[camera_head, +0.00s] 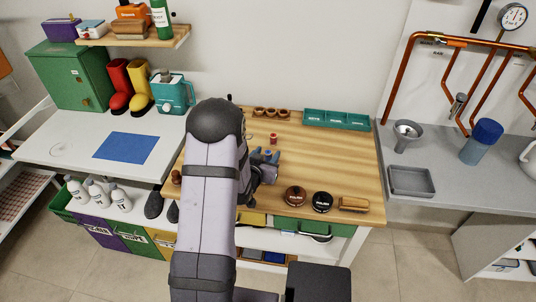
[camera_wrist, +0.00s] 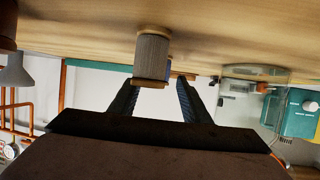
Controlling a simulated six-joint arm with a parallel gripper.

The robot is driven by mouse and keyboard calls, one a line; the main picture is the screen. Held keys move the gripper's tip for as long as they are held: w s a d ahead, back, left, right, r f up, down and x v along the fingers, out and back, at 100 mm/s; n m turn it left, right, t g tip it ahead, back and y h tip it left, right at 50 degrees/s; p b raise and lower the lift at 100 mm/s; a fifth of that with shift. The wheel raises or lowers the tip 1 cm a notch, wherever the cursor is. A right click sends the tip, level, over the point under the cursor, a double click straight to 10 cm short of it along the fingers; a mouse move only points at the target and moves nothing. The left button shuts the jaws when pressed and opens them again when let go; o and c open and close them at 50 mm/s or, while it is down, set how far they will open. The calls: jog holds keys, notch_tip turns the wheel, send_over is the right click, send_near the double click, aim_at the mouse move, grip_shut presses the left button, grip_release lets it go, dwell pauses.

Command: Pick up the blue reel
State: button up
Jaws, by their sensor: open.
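My gripper (camera_head: 266,157) is low over the wooden bench, with its two fingers apart and pointing toward the back. A small blue reel (camera_head: 267,152) shows at the fingertips in the head view, partly hidden by the fingers. A red reel (camera_head: 273,138) stands just behind it. In the upside-down wrist view, a reel with pale wooden ends and grey-looking thread (camera_wrist: 152,55) stands upright ahead of my open gripper (camera_wrist: 156,92), nearer the left finger in the picture. I cannot tell its true colour or whether a finger touches it.
The wooden bench (camera_head: 340,150) has free room to the right. A teal tray (camera_head: 337,119) and a wooden holder (camera_head: 270,112) are at the back. Two round tins (camera_head: 295,196) (camera_head: 322,202) and a brush (camera_head: 353,204) lie near the front edge.

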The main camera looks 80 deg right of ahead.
aim_at(268, 152)
jog(key=shift+x, duration=0.8)
grip_shut()
jog(key=shift+r, duration=0.15)
jog(key=shift+r+b, duration=0.7)
jog(key=shift+r, duration=4.2)
